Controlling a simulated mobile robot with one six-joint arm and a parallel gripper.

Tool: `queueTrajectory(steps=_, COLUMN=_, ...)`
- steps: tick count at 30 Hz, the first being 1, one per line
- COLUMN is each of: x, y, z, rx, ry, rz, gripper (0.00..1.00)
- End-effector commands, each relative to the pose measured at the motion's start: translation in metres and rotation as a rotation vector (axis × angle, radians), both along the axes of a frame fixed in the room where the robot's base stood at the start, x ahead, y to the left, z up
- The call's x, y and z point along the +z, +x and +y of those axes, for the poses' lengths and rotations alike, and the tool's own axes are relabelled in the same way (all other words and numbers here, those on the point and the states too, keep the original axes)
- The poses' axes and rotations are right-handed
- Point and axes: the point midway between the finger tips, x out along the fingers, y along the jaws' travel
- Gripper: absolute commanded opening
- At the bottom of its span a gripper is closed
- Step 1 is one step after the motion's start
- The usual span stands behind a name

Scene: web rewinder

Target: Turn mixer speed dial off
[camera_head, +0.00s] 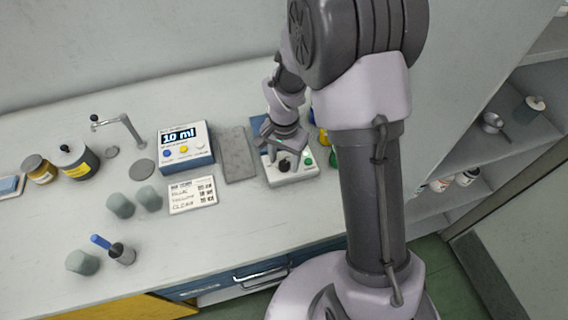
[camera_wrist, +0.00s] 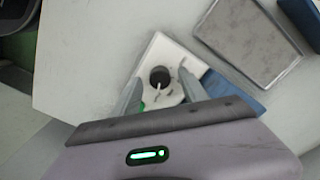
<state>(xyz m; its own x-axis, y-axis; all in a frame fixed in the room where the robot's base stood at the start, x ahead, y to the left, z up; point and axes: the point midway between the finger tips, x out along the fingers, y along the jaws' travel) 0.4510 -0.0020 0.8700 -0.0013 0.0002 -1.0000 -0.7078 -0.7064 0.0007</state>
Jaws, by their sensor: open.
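The mixer is a small unit with a white front panel (camera_head: 292,179) and a blue part behind, on the bench at centre right. Its black round speed dial (camera_head: 285,165) is on the panel, left of a green button (camera_head: 307,162). In the wrist view the dial (camera_wrist: 160,74) shows a pale pointer mark towards the bottom of the picture. My gripper (camera_head: 281,146) is over the mixer, pointing down. In the wrist view its open fingers (camera_wrist: 160,80) stand on either side of the dial, with a gap on both sides. Whether they touch the panel is unclear.
A grey flat plate (camera_head: 238,155) lies just left of the mixer. A blue-and-white "10 ml" display box (camera_head: 186,147) and a written card (camera_head: 193,195) are further left. Yellow and green items (camera_head: 324,138) stand close right, partly behind my arm.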

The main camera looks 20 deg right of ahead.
Motion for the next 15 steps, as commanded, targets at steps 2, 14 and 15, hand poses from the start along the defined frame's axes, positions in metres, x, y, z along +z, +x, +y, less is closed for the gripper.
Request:
queueTrajectory(steps=2, x=-0.005, y=0.0, z=0.0, rx=0.0, ry=0.0, rz=0.0, gripper=0.51)
queueTrajectory(steps=14, x=-0.0047, y=0.0001, z=0.0, rx=0.001, ry=0.0, rz=-0.001, gripper=0.22)
queueTrajectory(steps=15, x=-0.0047, y=0.0001, z=0.0, rx=0.001, ry=0.0, rz=-0.001, gripper=0.14)
